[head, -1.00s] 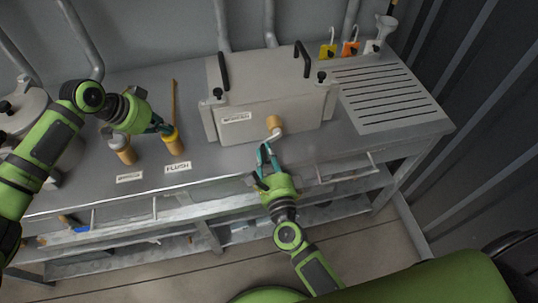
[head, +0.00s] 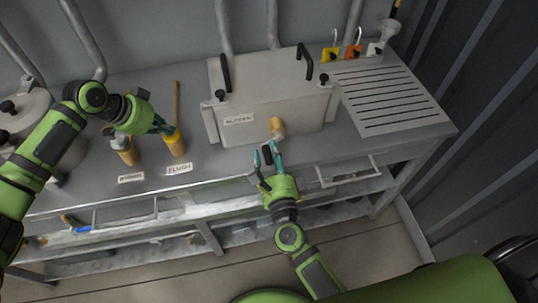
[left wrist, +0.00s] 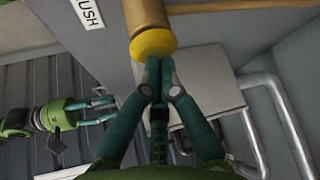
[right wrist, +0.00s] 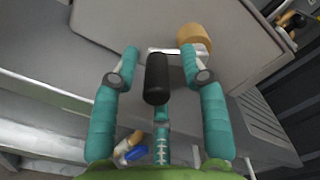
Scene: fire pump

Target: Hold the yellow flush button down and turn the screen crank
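The yellow flush button (head: 171,134) caps an upright tan cylinder behind the FLUSH label (head: 179,169). My left gripper (head: 167,128) has its fingers together, and in the left wrist view their tips meet the yellow cap (left wrist: 153,44). How far the cap is pressed cannot be told. The screen crank has a tan hub (head: 277,126) on the front of the grey box, a metal arm and a black handle (right wrist: 157,78). My right gripper (right wrist: 160,55) is open, with one finger on each side of the handle; a gap shows on both sides.
The grey screen box (head: 265,100) stands mid-bench. A second tan cylinder (head: 127,152) stands left of the flush one. A slotted drain plate (head: 388,97) is at right, with yellow and orange tags (head: 353,50) behind it. Rails run along the bench front.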

